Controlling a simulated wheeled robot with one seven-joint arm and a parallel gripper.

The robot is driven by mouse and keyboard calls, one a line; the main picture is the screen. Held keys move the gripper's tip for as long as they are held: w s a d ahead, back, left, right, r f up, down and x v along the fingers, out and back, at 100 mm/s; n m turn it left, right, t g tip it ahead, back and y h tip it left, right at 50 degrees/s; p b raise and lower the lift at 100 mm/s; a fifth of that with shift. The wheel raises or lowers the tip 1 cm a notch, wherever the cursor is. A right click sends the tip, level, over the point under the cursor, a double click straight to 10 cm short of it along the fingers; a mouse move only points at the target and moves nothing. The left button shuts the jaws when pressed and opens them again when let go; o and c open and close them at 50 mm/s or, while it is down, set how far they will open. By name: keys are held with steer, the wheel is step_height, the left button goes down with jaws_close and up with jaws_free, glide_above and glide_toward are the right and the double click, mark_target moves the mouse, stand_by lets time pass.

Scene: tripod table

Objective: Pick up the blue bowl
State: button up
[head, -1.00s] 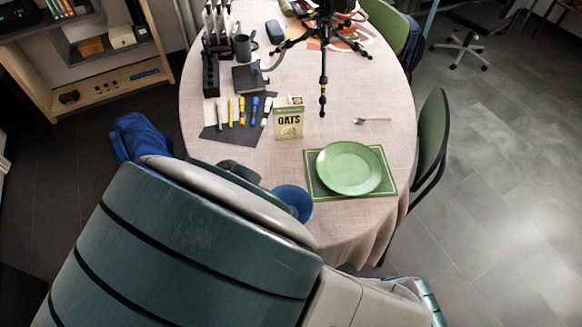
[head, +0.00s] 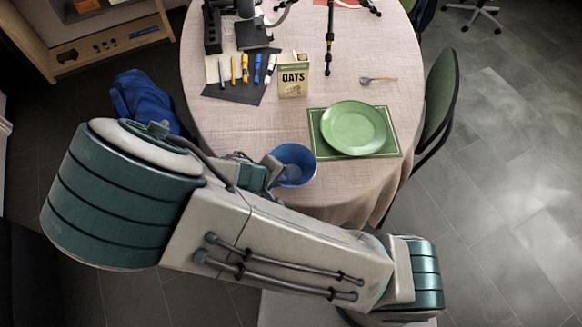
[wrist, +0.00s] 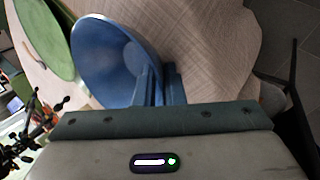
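The blue bowl (head: 297,154) stands at the near edge of the table, left of the green plate. My gripper (head: 268,168) is at the bowl's left side, with one finger reaching over the rim. In the wrist view the bowl (wrist: 105,60) is large and my gripper's two fingers (wrist: 159,85) are at its rim. One finger is at the inner side of the wall and the other outside, with a narrow gap between them. I cannot tell whether they press on the wall. The bowl shows no clear lift from the table.
The green plate (head: 354,113) lies on a green placemat (head: 390,146). A green chair (head: 438,100) is at the right. The tablecloth around the bowl is mostly clear.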

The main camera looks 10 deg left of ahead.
steer(key=shift+w+d+f, duration=0.1)
steer(key=shift+f, duration=0.15)
jaws_close()
steer(key=shift+r, duration=0.1)
